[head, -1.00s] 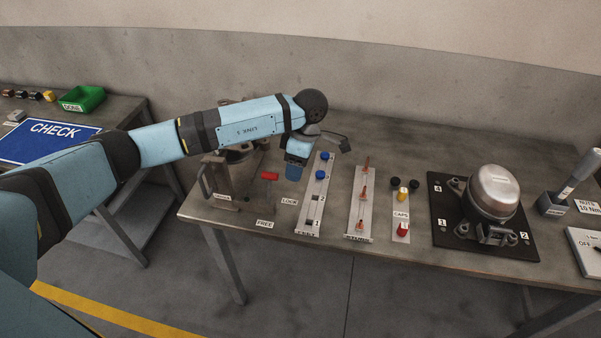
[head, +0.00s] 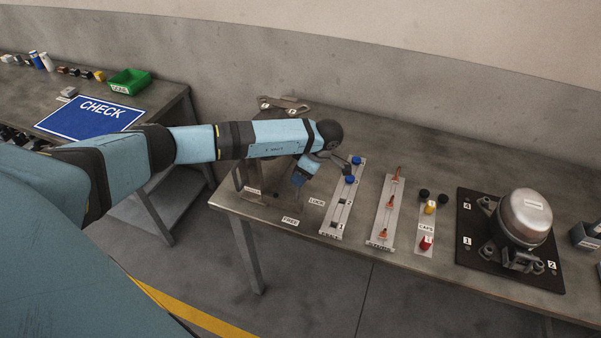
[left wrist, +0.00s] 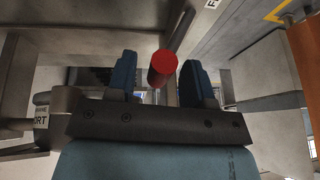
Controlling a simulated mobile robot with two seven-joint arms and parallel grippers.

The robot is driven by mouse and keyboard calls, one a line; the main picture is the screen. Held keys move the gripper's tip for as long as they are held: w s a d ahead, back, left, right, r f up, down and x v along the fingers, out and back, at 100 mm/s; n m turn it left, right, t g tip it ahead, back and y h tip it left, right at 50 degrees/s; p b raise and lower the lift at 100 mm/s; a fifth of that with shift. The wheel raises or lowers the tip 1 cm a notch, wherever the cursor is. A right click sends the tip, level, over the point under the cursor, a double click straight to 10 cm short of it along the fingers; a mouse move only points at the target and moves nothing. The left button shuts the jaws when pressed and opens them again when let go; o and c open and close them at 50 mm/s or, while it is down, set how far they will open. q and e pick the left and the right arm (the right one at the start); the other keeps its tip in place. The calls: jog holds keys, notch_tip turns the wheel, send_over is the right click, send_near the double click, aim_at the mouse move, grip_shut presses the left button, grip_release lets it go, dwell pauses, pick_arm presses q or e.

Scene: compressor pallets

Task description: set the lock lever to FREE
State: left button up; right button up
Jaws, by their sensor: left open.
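The lock lever's red knob (left wrist: 162,66) shows in the left wrist view, between the two blue fingers of my left gripper (left wrist: 156,82). The fingers are apart, with a gap visible on the knob's sides. A grey rod runs back from the knob. In the head view my left gripper (head: 299,181) points down over the table's left end, and the knob is hidden there. The FREE label (head: 291,221) lies near the front edge, and the LOCK label (head: 317,202) lies to its right and farther back. My right gripper is out of view.
A rack with blue caps (head: 350,179) stands just right of the gripper. Beyond it are a strip with orange pieces (head: 384,233), a caps strip (head: 426,226) and a compressor (head: 525,217) on a black plate.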

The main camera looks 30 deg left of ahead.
pick_arm(q)
jog(key=shift+s+a+f, duration=0.1)
jog(key=shift+a+f, duration=0.1)
jog(key=shift+f, duration=0.3)
